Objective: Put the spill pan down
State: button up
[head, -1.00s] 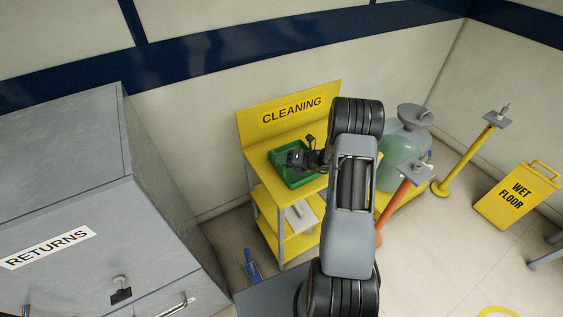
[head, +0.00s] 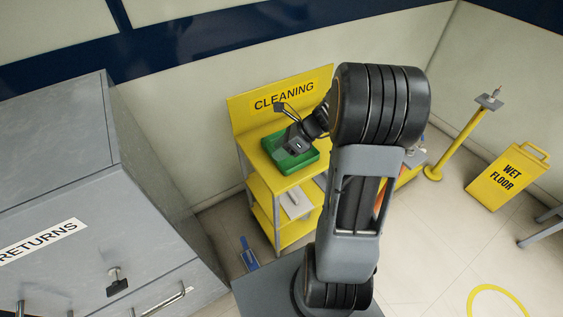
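The green spill pan (head: 291,167) sits on the yellow top shelf of the CLEANING cart (head: 278,186), or very close above it; I cannot tell if it bears fully on the shelf. My gripper (head: 293,145) points down over the inside of the pan and hides part of it. The fingertips are small and dark in this view, so I cannot tell whether they are open, shut or touching the pan.
A grey cabinet marked RETURNS (head: 130,215) stands at the left. A grey and white item (head: 294,205) lies on the cart's lower shelf. A yellow post (head: 462,138) and a WET FLOOR sign (head: 508,178) stand at the right, with open floor in front.

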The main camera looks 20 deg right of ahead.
jog(key=s+a+r+n+h, duration=0.3)
jog(key=s+r+n+h, duration=0.1)
jog(key=n, duration=0.8)
jog(key=s+a+r+n+h, duration=0.3)
jog(key=s+n, duration=0.5)
jog(key=n, duration=0.5)
notch_tip(320, 180, up, 3)
jog(key=shift+s+a+f+n+t+h, duration=0.2)
jog(key=shift+s+n+t+h, duration=0.15)
jog(key=shift+h, duration=0.45)
